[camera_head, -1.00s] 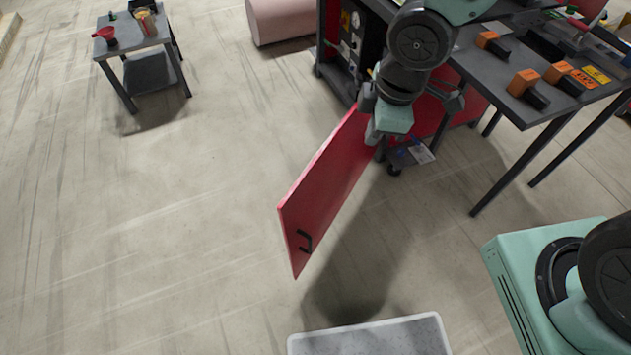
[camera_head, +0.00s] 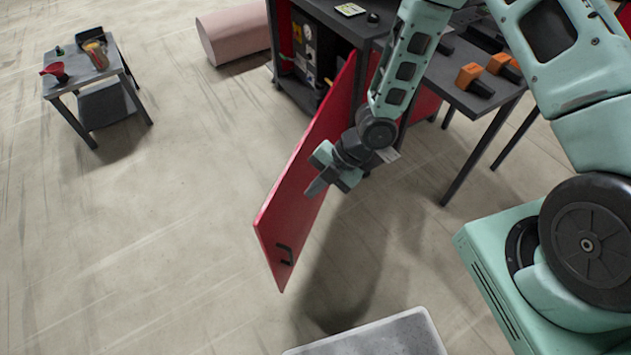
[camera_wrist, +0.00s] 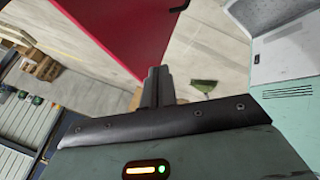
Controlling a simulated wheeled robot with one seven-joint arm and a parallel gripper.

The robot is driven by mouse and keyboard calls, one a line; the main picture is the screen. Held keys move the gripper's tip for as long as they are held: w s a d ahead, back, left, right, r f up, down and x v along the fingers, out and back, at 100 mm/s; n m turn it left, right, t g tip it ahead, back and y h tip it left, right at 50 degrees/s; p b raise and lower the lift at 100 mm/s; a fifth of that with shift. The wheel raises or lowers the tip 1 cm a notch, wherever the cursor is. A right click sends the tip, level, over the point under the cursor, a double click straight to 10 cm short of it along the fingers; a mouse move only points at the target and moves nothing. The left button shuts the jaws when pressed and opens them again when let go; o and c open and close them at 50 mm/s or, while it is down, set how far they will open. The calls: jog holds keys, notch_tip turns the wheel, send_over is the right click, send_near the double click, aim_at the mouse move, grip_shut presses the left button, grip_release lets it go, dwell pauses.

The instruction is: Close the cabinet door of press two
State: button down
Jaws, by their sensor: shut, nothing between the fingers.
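The red cabinet door (camera_head: 300,195) stands wide open, swung out from the dark cabinet (camera_head: 300,93) at the top middle of the head view. Its black handle (camera_head: 285,254) is near the free lower end. My gripper (camera_head: 314,185) is shut and empty, in front of the door's right-hand face, between hinge side and handle. In the wrist view the shut fingers (camera_wrist: 158,75) point toward the lower edge of the red door panel (camera_wrist: 120,30). I cannot tell whether they touch it. Part of the cabinet opening is hidden by the door and my arm.
A small side table (camera_head: 92,85) with a red funnel stands at the upper left. A dark workbench (camera_head: 455,85) with orange-and-black items stands right of the cabinet. A pink cylinder (camera_head: 236,32) lies behind. The floor left of the door is clear.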

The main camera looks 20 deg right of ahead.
aim_at(275, 209)
jog(key=shift+w+a+f+p, duration=0.35)
jog(key=shift+a+f, duration=0.45)
jog(key=shift+a, duration=0.35)
jog(key=shift+w+a+f+p, duration=0.25)
jog(key=shift+w+a+f, duration=0.2)
jog(key=shift+a+f, duration=0.5)
jog(key=shift+w+a+f+p, duration=0.35)
jog(key=shift+a+f, duration=0.3)
jog(key=shift+a, duration=0.65)
jog(key=shift+w, duration=0.1)
